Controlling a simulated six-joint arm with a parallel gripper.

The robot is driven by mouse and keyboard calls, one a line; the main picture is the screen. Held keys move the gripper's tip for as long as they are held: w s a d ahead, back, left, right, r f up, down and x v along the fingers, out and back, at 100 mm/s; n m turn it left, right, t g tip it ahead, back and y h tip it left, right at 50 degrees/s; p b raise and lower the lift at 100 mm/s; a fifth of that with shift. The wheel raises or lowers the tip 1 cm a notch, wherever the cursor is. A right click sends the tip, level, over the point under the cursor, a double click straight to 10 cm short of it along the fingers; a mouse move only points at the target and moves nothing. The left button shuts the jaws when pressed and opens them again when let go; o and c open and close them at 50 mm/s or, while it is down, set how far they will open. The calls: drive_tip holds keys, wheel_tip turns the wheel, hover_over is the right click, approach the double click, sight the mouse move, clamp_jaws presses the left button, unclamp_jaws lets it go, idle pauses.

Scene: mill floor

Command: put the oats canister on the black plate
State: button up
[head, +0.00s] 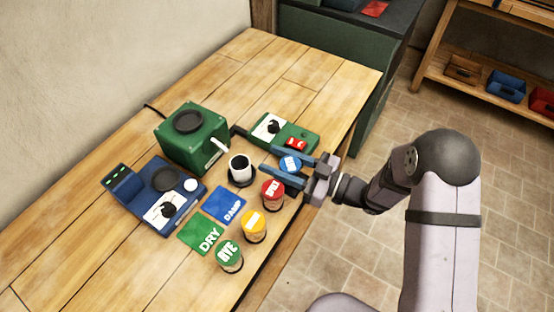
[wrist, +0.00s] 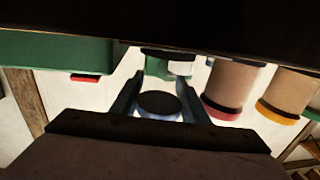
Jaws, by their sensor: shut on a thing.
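The oats canister (head: 290,164) appears to be the blue-lidded one; its small lettering is hard to read. My gripper (head: 283,163) is shut on it, one finger on each side, near the table's right edge. In the wrist view, a dark round face with a pale bluish rim (wrist: 159,104) shows between the fingers. Its height above the table is unclear. A round black plate (head: 165,178) lies on the blue device at left. Another black disc (head: 188,121) tops the green box; I cannot tell for certain which one the task means.
Red-lidded (head: 272,191), yellow-lidded (head: 253,226) and green-lidded (head: 229,255) canisters stand in front of my gripper. A green device (head: 283,133) lies behind. Flat DAMP (head: 222,205) and DRY (head: 201,233) cards lie between.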

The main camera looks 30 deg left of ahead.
drive_tip(key=o, duration=0.9)
drive_tip(key=shift+r, duration=0.1)
drive_tip(key=d, duration=0.4)
drive_tip(key=w+d+b, duration=0.1)
drive_tip(key=d, duration=0.3)
drive_tip(key=d+b, duration=0.1)
drive_tip(key=d, duration=0.3)
drive_tip(key=shift+w+r, duration=0.1)
drive_tip(key=shift+w, duration=0.05)
drive_tip(key=shift+w, duration=0.1)
